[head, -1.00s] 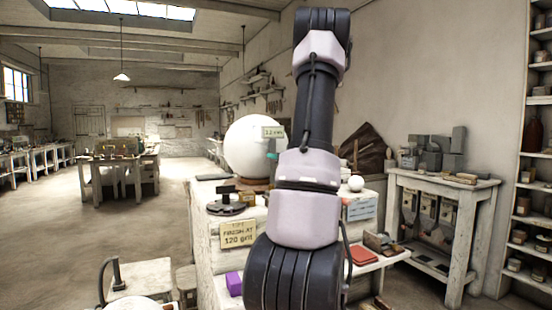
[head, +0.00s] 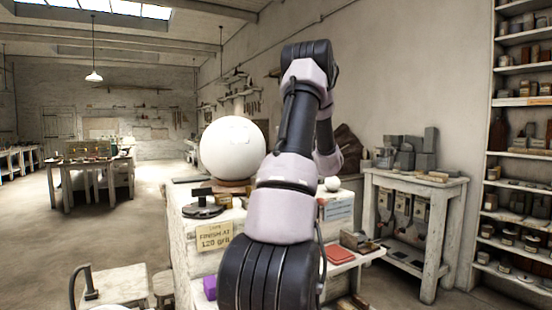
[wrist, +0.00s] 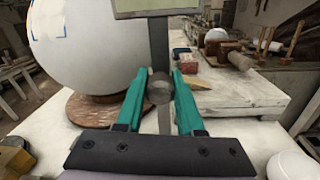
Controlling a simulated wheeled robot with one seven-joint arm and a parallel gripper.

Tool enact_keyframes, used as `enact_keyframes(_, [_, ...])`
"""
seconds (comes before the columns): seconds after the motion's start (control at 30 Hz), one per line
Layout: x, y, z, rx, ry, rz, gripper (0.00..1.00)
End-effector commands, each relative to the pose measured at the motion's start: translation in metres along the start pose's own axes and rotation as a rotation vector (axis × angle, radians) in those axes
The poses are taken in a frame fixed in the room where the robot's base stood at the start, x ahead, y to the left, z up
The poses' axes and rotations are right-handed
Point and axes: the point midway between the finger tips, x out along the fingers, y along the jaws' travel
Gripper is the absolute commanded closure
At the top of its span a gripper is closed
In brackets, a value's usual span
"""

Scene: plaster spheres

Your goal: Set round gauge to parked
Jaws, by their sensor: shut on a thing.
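In the wrist view, my gripper (wrist: 160,90) has its two teal fingers closed on a round grey piece (wrist: 160,88) on an upright grey stem. A pale plate (wrist: 158,8) sits at the top of the stem, cut off by the frame edge. I take this to be the round gauge. A large white sphere (wrist: 88,45) on a round wooden base (wrist: 95,110) stands just left of it; I cannot tell whether they touch. In the head view, the sphere (head: 233,148) shows left of my arm, which hides my gripper and the gauge.
A dark stand (head: 203,207) sits at the left front of the white bench, above a yellow notice (head: 215,236). A small white ball (head: 332,184) is right of my arm. A side table with grey blocks (head: 415,176) and shelves (head: 520,150) stand right.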

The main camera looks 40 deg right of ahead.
Motion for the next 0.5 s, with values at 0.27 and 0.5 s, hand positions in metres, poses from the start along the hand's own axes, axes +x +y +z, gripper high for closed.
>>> enact_keyframes(0.27, [-0.001, -0.030, 0.004, 0.000, 0.001, -0.001, 1.00])
enact_keyframes(0.5, [-0.002, -0.034, 0.005, 0.000, -0.001, -0.003, 1.00])
